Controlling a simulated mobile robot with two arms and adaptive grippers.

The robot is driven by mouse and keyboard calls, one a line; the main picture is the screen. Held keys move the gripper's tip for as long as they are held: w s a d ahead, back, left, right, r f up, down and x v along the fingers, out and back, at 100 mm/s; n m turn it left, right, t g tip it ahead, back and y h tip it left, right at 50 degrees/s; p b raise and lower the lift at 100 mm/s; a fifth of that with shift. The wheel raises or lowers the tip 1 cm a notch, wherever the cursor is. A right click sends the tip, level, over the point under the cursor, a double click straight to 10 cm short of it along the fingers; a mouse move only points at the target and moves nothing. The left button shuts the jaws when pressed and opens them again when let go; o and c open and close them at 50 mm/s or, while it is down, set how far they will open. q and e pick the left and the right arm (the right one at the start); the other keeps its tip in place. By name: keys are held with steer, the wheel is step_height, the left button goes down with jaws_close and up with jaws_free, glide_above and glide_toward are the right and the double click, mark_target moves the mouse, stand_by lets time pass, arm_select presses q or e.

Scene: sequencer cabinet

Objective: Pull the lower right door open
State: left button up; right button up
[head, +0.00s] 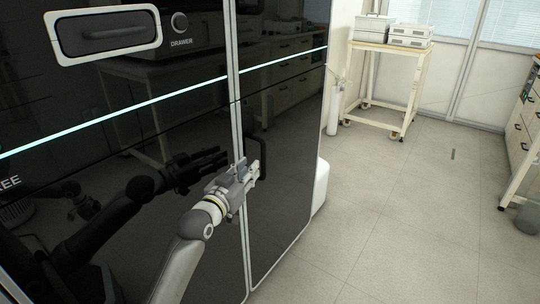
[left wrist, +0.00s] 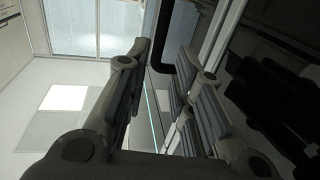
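The lower right door (head: 293,150) is the glossy black panel right of the cabinet's vertical seam; it appears shut. Its dark upright handle (head: 263,152) stands out near that seam, partly behind my gripper. My left gripper (head: 252,171) is in front of the door's left edge, close to the handle's lower part. In the left wrist view its fingers (left wrist: 160,70) are spread apart, with a gap between them. The black handle (left wrist: 186,30) shows beyond the fingertips, near the right finger; I cannot tell whether they touch. My right gripper is in neither view.
The cabinet's left black door (head: 130,150) mirrors my arm. Above is a drawer handle (head: 105,33) in a white frame. A wheeled cart (head: 385,65) with boxes stands at the back, and a counter (head: 525,135) at far right. The floor (head: 410,215) right of the cabinet is clear.

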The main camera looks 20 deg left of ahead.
mark_target(262, 155)
arm_select(q)
steer(key=w, duration=0.2)
steer(key=w+d+b, duration=0.1)
steer(key=w, duration=0.5)
steer(key=shift+w+d, duration=0.2)
steer(key=shift+w+d+b, duration=0.1)
steer(key=shift+w+b, duration=0.25)
steer(key=shift+w, duration=0.4)
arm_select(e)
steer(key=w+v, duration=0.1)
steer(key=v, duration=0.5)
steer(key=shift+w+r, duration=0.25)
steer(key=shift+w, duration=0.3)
arm_select(q)
steer(key=shift+c, duration=0.5)
jaws_close()
